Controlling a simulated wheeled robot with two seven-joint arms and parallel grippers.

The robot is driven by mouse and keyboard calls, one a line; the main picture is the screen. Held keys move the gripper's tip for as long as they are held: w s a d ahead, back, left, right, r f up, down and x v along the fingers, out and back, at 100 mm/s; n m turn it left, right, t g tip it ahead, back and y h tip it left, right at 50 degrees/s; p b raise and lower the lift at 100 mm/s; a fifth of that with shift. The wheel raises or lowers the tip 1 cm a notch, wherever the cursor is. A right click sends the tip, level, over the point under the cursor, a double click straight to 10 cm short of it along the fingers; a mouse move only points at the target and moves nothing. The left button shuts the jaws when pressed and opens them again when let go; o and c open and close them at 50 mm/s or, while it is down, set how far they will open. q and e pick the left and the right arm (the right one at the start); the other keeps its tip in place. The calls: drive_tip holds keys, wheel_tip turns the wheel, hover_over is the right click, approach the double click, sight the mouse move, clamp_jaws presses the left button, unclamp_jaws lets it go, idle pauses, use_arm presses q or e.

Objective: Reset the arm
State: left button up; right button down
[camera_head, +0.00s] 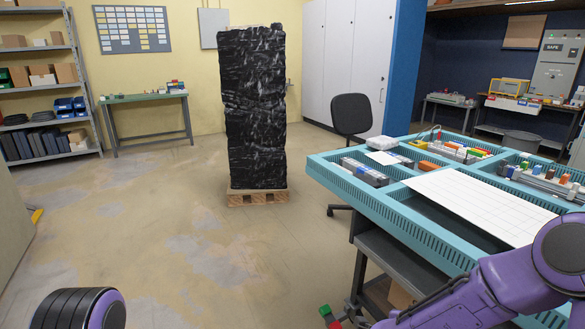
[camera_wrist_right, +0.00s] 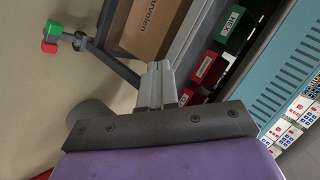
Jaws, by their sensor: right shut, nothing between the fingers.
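My right arm (camera_head: 500,290) is purple and comes in from the lower right of the head view, in front of the blue-green worktable (camera_head: 425,233). Its fingertips are not clear in that view. In the right wrist view, my right gripper (camera_wrist_right: 156,80) has its two grey fingers together with nothing between them. The fingers point toward a cardboard box (camera_wrist_right: 146,28) and red labelled bins (camera_wrist_right: 208,68) below the table. Part of my left arm (camera_head: 85,309) shows at the lower left of the head view; its gripper is out of frame.
The table holds a white gridded panel (camera_head: 480,200) and several small parts. A red-and-green-ended rod (camera_head: 328,315) juts out low beside the table. A black chair (camera_head: 351,115) stands behind it. A black-wrapped pallet stack (camera_head: 253,110) stands mid-room. Floor to the left is clear.

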drive_tip(key=s+f+n+g+y, duration=0.1)
drive_tip(key=s+f+n, duration=0.4)
drive_tip(key=s, duration=0.4)
drive_tip(key=s+a+f+n+g+y, duration=0.1)
drive_tip(key=s+f+n, duration=0.4)
drive_tip(key=s, duration=0.5)
drive_tip(key=s+f+n+g+y, duration=0.2)
drive_tip(key=s+f+n, duration=0.3)
drive_tip(key=s, duration=0.5)
drive_tip(key=shift+s+a+f+p, duration=0.2)
drive_tip(key=shift+f+p, duration=0.15)
